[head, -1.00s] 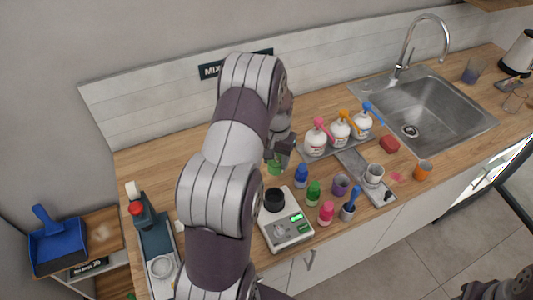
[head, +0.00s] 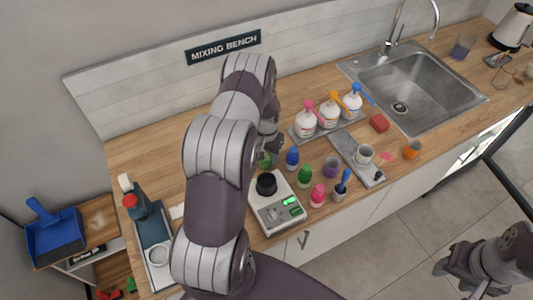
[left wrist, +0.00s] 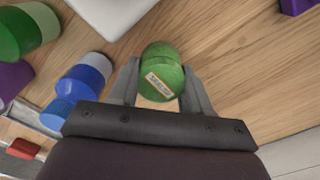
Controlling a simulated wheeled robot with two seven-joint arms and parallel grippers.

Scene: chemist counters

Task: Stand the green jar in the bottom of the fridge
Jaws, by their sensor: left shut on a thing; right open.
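The green jar (left wrist: 162,72), with a pale label on its side, sits between the fingers of my left gripper (left wrist: 160,92) in the left wrist view. In the head view only part of the jar (head: 264,160) shows, beside my left arm and behind the scale; my left gripper (head: 272,145) is mostly hidden there. I cannot tell whether the jar touches the counter. My right gripper (head: 462,274) is open and empty over the floor at lower right. A lit opening with a dark-framed door (head: 510,165) at the right edge may be the fridge; its bottom is not visible.
A scale (head: 277,212) with a black pot, a blue bottle (head: 292,158), another green bottle (head: 305,175) and a pink bottle (head: 318,195) stand close by. Spray bottles (head: 330,113) stand behind on a tray. The sink (head: 420,90) is at right. The floor (head: 400,240) is clear.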

